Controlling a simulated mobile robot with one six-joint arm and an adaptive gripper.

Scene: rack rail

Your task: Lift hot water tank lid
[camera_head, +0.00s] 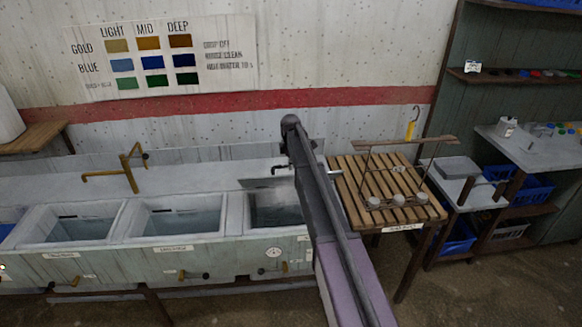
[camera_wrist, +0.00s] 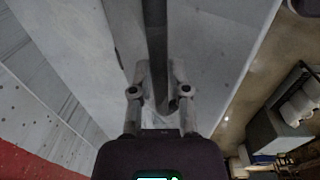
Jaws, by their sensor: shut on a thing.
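The right-hand tank (camera_head: 275,217) in the sink row stands partly uncovered, with its dark inside showing. A thin grey plate, which looks like its lid (camera_head: 262,183), sits above the tank's back part, apparently raised. My arm hides its right side. In the wrist view, my gripper (camera_wrist: 158,78) is shut on a dark bar, which looks like the lid handle (camera_wrist: 155,35), running up between the two fingers. Pale grey surfaces lie on both sides of the bar; I cannot tell which belong to the lid. My gripper is mostly hidden in the head view.
Two open basins (camera_head: 85,222) with a brass tap (camera_head: 125,170) stand left of the tank. A slatted wooden table (camera_head: 365,185) with a wire-hung rack and small pale cups is close on the right. Shelves and blue crates (camera_head: 458,240) stand farther right.

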